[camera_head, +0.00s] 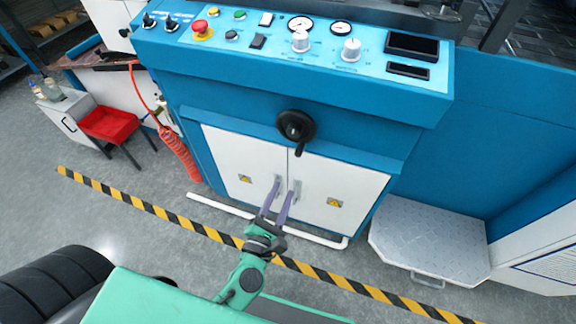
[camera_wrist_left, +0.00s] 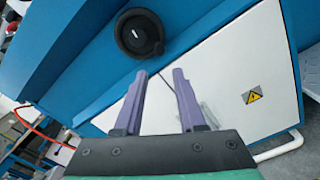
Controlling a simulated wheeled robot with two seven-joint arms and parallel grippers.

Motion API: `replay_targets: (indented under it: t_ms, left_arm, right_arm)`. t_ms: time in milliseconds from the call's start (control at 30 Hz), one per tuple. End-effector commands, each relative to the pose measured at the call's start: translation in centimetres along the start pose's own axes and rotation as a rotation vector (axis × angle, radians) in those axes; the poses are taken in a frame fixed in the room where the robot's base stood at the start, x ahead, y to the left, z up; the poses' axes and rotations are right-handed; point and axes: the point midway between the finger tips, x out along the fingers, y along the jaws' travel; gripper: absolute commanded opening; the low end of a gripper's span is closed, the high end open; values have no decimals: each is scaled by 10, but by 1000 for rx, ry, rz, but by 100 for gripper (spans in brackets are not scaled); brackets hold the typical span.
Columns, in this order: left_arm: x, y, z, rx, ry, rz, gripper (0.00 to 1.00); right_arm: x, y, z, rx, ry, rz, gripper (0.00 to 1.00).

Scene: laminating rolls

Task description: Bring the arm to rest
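My left arm reaches up from the bottom of the head view, and its left gripper (camera_head: 279,199) has two purple fingers standing apart with nothing between them. The fingers overlap the handles of the white cabinet doors (camera_head: 315,183) in the picture; I cannot tell if they touch. In the left wrist view the gripper (camera_wrist_left: 160,85) is also open and empty, and points toward the white door (camera_wrist_left: 240,85) and the black handwheel (camera_wrist_left: 139,34). My right gripper is in neither view.
A blue machine with a control panel (camera_head: 290,38) and a handwheel (camera_head: 296,126) stands ahead. A white pipe (camera_head: 222,206) runs low before it. A grey step (camera_head: 430,240) is at right, a red stool (camera_head: 108,124) at left. Yellow-black tape (camera_head: 150,208) crosses the floor.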

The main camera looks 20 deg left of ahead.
Motion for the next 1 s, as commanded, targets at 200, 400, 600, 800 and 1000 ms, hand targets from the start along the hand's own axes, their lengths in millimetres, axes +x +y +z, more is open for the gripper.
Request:
replay_targets:
  t_ms: [200,400,600,800,1000]
  left_arm:
    - [0,-2,-3,15,2,-6,40]
    - [-10,-58,-89,533,46,-226,40]
    - [-77,-121,-248,1361,-6,-748,40]
    - [-171,-134,-356,1840,-227,-1268,40]
    - [-264,-123,-414,2051,-576,-1722,40]
  right_arm:
    - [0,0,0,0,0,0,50]
    - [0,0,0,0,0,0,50]
    - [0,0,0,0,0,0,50]
    - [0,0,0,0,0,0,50]
    - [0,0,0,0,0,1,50]
